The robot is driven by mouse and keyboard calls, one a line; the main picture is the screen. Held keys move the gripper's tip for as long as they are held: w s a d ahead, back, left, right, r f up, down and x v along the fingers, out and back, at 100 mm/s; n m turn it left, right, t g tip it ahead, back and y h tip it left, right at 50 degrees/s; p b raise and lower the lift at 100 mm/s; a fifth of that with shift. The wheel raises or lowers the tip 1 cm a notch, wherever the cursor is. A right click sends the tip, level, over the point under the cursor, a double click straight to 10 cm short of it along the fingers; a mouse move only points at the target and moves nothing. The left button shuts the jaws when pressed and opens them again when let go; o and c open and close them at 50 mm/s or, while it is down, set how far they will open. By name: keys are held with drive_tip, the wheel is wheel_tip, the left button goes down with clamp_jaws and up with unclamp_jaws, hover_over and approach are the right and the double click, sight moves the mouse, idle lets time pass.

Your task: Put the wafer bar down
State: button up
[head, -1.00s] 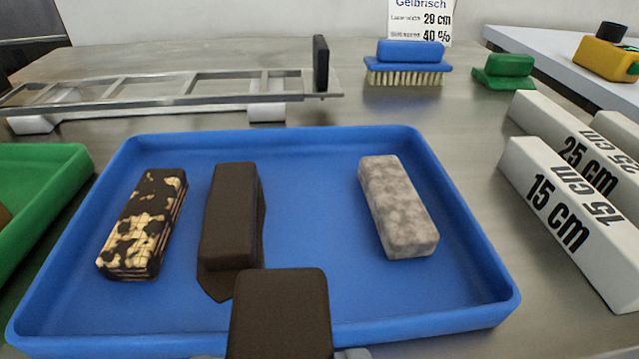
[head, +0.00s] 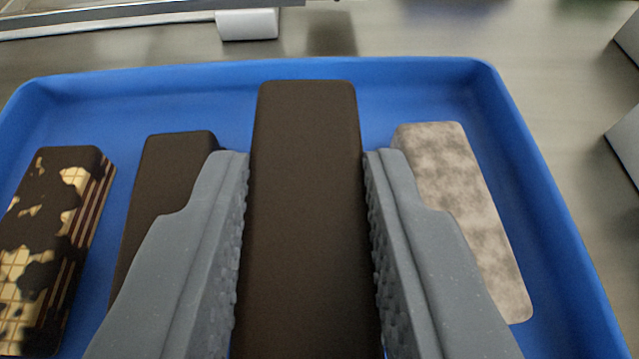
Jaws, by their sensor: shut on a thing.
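A dark brown wafer bar (head: 307,190) is held between the two grey ridged fingers of my gripper (head: 306,175), which is shut on its sides. The held bar is over the blue tray (head: 380,68), in the gap between another dark brown bar and a mottled greyish bar. Whether its underside touches the tray floor is hidden. The other dark bar (head: 165,180) lies to the left, partly covered by my left finger. The mottled bar (head: 455,185) lies to the right, partly behind my right finger.
A bar with patchy dark coating over pale wafer (head: 50,240) lies at the tray's left side. The tray's raised rim runs round the back and right. A white block under a metal frame (head: 247,24) stands behind the tray.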

sight(314, 256)
drive_tip(key=shift+w+d+f, duration=0.1)
drive_tip(key=shift+w+f, duration=0.2)
drive_tip(key=shift+w, duration=0.2)
drive_tip(key=shift+s+f+b, duration=0.1)
drive_tip(key=shift+f+b, duration=0.2)
drive_tip(key=shift+f, duration=0.95)
drive_tip(key=shift+f, duration=0.15)
drive_tip(key=shift+f, duration=0.1)
drive_tip(key=o, duration=0.8)
drive_tip(key=shift+c, duration=0.2)
drive_tip(key=shift+s, duration=0.1)
drive_tip(key=v, duration=1.3)
drive_tip(key=shift+s+r+p, duration=0.25)
drive_tip(key=shift+r+p, duration=0.05)
drive_tip(key=shift+p, duration=0.1)
drive_tip(key=shift+d, duration=0.15)
